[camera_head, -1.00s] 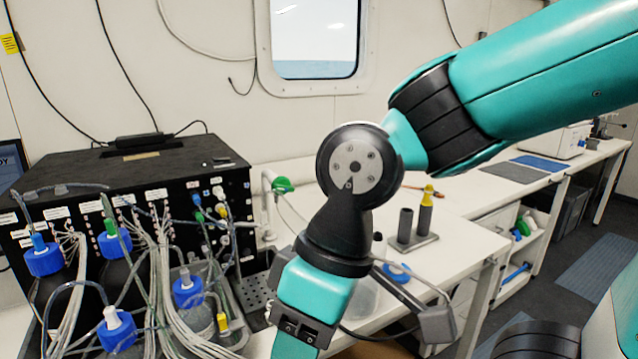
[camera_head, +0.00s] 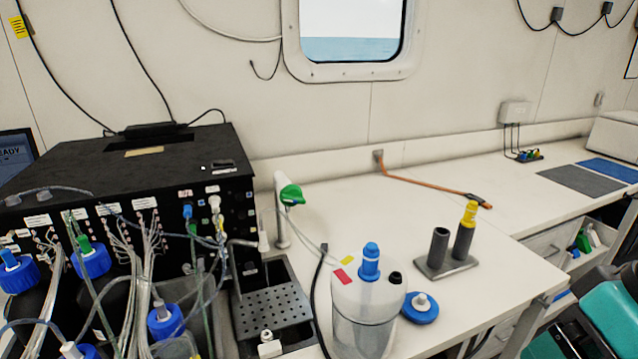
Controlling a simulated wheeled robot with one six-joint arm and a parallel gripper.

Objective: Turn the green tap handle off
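The tap's spout side faces a dark drip tray (camera_head: 272,306) with a perforated plate.
A black box (camera_head: 140,172) with many tubes and blue-capped bottles (camera_head: 92,258) fills the left. A white lidded container (camera_head: 366,305) stands in front of the tap, a blue cap (camera_head: 421,307) beside it. A grey holder (camera_head: 446,264) stands further right. Bench behind is mostly clear.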

